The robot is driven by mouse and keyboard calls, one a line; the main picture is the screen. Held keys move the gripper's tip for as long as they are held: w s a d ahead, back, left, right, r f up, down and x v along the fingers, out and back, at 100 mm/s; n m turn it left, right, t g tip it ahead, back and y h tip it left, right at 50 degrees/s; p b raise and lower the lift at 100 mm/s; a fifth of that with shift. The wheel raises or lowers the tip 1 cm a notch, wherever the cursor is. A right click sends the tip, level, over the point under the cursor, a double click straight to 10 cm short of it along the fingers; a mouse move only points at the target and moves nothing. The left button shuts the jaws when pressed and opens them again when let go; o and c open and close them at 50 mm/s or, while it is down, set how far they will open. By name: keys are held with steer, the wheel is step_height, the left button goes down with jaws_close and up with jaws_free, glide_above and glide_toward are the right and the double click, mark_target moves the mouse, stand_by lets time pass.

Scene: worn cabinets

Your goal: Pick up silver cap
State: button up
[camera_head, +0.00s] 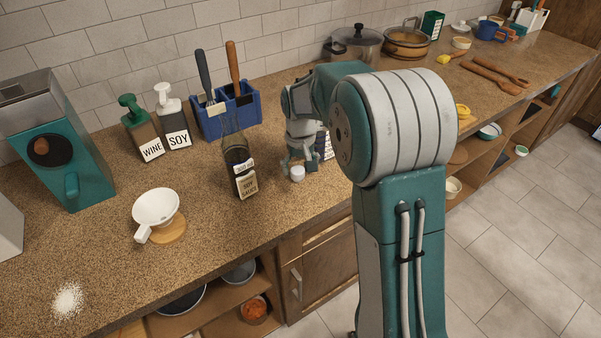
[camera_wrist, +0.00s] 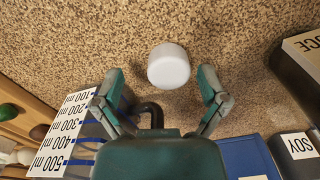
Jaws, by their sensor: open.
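The silver cap (camera_wrist: 169,66) shows in the wrist view as a small, pale, round-topped cylinder on the speckled counter. It lies just beyond the tips of my gripper (camera_wrist: 161,84), roughly centred between the two spread fingers, which are open and empty. In the head view the cap (camera_head: 297,173) stands on the counter right beside my gripper (camera_head: 300,163), to the right of the dark sauce bottle (camera_head: 240,170). My arm hides part of the counter behind the gripper.
A measuring container (camera_wrist: 75,130) with ml marks stands close to the left finger in the wrist view. The labelled sauce bottle (camera_wrist: 300,62) is at the right. A blue utensil holder (camera_head: 227,112) and SOY bottle (camera_head: 176,120) stand behind. The counter's front edge is near.

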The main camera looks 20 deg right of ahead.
steer(key=shift+a+f, duration=0.3)
steer(key=shift+f, duration=0.1)
steer(key=shift+a, duration=0.4)
steer(key=shift+d, duration=0.5)
steer(key=c, duration=0.9)
steer(key=shift+o, duration=0.2)
steer(key=shift+a, duration=0.25)
steer(key=shift+a+r, duration=0.1)
steer(key=shift+r, duration=0.35)
step_height(320, 180, up, 3)
steer(key=shift+s+f, duration=0.1)
steer(key=shift+f, duration=0.1)
steer(key=s+a+r, duration=0.6)
steer(key=s+r, duration=0.3)
steer(key=s, duration=0.3)
steer(key=shift+a+r, duration=0.2)
steer(key=shift+a, duration=0.1)
